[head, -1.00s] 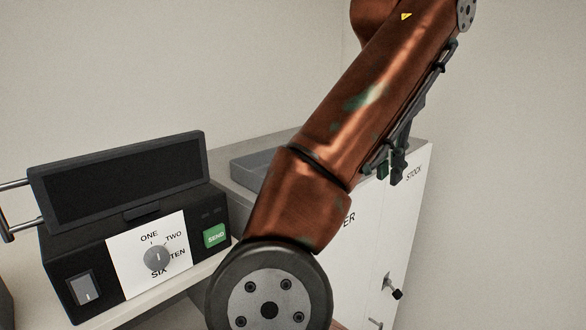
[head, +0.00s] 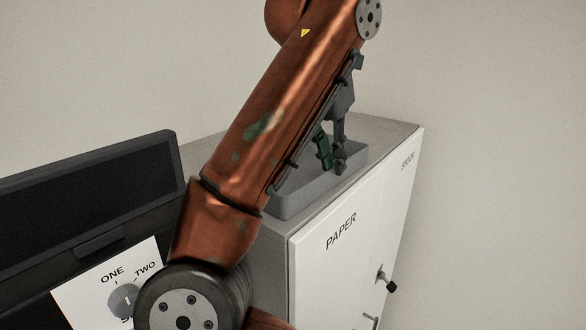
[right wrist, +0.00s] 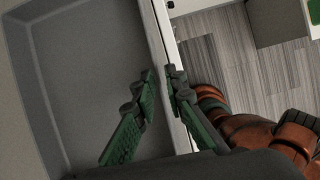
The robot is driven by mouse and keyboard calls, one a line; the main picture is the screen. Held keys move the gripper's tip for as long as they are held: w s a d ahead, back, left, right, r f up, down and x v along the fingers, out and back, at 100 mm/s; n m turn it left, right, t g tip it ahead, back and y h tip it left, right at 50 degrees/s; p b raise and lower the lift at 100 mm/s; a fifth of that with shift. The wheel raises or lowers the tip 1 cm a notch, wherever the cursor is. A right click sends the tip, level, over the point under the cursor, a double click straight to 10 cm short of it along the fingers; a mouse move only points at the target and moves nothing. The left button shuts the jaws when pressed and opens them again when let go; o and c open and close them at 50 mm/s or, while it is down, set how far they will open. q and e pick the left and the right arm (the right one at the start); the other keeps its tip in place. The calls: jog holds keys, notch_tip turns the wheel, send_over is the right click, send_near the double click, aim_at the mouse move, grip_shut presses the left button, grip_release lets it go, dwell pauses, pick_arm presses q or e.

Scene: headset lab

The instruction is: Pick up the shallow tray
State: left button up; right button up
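The shallow tray (head: 302,195) is grey, with low walls. It lies on the top of the grey cabinet, partly behind my right arm in the head view. In the right wrist view the tray (right wrist: 95,80) fills the left side and looks empty. My right gripper (head: 338,168) is at the tray's front wall. In the right wrist view its fingertips (right wrist: 160,76) are close together, one over the inside of the tray and one at the outer side of the wall. I cannot tell whether they press on it. My left gripper is not in view.
A black device (head: 90,195) with a screen and a dial (head: 124,300) stands at the left. Patterned floor (right wrist: 225,60) lies beyond the cabinet edge.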

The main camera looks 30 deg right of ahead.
aim_at(334, 186)
jog(key=x, duration=0.2)
jog(key=shift+w+d+f, duration=0.1)
jog(key=shift+w+f, duration=0.15)
jog(key=shift+w, duration=0.05)
jog(key=shift+d+f, duration=0.25)
jog(key=shift+f, duration=0.3)
grip_shut()
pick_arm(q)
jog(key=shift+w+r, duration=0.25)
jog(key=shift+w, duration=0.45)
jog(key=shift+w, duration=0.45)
pick_arm(e)
jog(key=shift+r, duration=0.15)
jog(key=shift+r, duration=0.6)
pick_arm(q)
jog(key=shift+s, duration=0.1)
pick_arm(e)
notch_tip(334, 186, up, 8)
jog(key=shift+s+f, duration=0.1)
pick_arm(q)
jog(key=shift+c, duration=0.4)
pick_arm(e)
jog(key=shift+r, duration=0.4)
